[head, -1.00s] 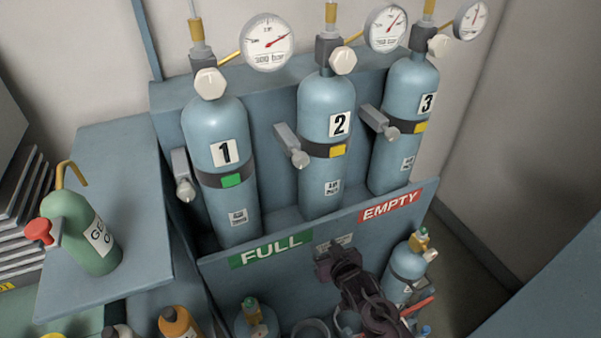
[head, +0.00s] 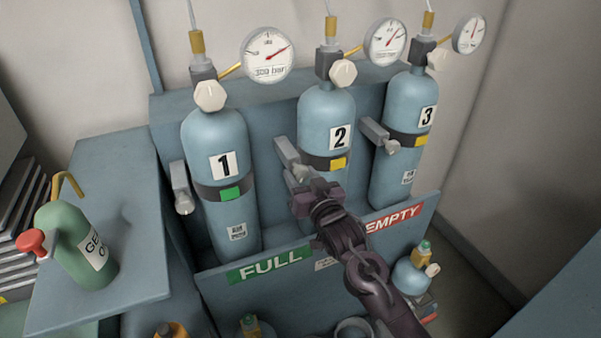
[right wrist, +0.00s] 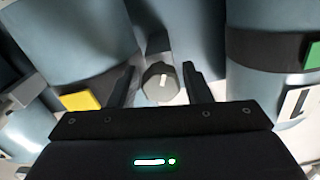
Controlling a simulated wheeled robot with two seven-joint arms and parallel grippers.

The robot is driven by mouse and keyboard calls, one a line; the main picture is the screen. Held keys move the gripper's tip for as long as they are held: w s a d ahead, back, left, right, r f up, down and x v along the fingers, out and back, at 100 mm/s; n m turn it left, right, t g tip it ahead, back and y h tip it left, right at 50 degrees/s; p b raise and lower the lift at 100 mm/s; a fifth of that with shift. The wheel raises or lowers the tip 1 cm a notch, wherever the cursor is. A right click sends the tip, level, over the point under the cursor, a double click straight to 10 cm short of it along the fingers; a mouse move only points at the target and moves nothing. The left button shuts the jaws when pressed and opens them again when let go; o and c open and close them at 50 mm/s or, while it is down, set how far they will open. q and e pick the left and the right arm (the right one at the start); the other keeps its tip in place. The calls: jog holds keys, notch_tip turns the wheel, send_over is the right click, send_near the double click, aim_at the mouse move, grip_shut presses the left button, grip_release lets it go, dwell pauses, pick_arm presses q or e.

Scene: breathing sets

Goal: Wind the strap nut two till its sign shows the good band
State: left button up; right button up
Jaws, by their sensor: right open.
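Cylinder two (head: 325,115) stands upright in the middle of the rack, held by a dark strap. Its strap sign (head: 338,163) is yellow, and it also shows in the right wrist view (right wrist: 80,101). The strap nut two (head: 302,172) is a grey knob at the end of the clamp arm left of that cylinder. My right gripper (head: 308,194) is open just below and in front of this nut. In the right wrist view the nut (right wrist: 162,82) lies between the two spread fingers; I cannot tell whether they touch it. My left gripper is not in view.
Cylinder one (head: 215,140) has a green strap sign (head: 231,194); cylinder three (head: 408,110) has a yellow one (head: 421,140). The front panel with the FULL sign (head: 269,265) runs below. A green bottle (head: 75,245) stands on the side shelf at left.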

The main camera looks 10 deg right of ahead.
jog(key=shift+w+a, duration=0.1)
jog(key=shift+w, duration=0.25)
jog(key=c, duration=0.7)
jog(key=shift+r+n+p, duration=0.1)
jog(key=shift+n+p, duration=0.3)
jog(key=shift+n, duration=0.3)
jog(key=n, duration=0.2)
jog(key=shift+n+p, duration=0.4)
jog(key=o, duration=0.7)
